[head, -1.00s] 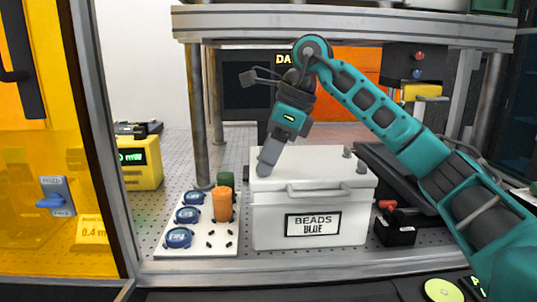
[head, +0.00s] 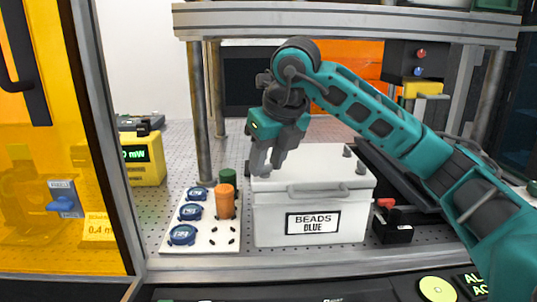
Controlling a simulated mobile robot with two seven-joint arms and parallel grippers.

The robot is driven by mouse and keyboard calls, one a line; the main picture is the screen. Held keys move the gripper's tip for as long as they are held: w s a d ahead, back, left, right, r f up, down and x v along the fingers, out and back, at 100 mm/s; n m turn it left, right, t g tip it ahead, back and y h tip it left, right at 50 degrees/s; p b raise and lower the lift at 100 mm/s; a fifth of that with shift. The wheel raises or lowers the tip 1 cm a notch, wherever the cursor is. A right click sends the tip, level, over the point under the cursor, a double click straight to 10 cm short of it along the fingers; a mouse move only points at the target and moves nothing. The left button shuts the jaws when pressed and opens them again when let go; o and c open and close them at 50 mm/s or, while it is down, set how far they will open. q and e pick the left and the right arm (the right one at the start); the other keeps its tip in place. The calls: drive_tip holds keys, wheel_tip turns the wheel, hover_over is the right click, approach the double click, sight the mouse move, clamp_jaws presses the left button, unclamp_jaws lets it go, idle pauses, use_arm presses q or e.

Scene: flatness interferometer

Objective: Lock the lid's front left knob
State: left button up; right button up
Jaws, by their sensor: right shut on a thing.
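The white box labelled "BEADS BLUE" (head: 270,220) stands on the perforated bench with its white lid (head: 315,165) on. Two grey knobs show on the lid's right side, a back right knob (head: 347,150) and a front right knob (head: 361,167). My right gripper (head: 267,170) points down at the lid's front left corner, its fingers around the front left knob. The fingers hide that knob, so I cannot see which way it is turned. My left gripper is not in view.
Left of the box, a white board (head: 212,240) holds several blue discs and an orange cylinder (head: 224,202), with a green cylinder behind. A black-and-red device (head: 393,229) stands right of the box. A metal post (head: 200,115) and an orange panel stand at the left.

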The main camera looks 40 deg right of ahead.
drive_tip(key=m+h, duration=0.1)
drive_tip(key=m, duration=0.3)
drive_tip(key=shift+a+m+h+p, duration=0.2)
drive_tip(key=shift+m+h+p, duration=0.1)
drive_tip(key=shift+h+p, duration=0.1)
drive_tip(key=shift+m+g, duration=0.3)
drive_tip(key=shift+m, duration=0.2)
drive_tip(key=o, duration=1)
drive_tip(key=shift+o, duration=0.2)
drive_tip(key=p+v, duration=0.4)
drive_tip(key=v, duration=0.9)
drive_tip(key=shift+a, duration=0.25)
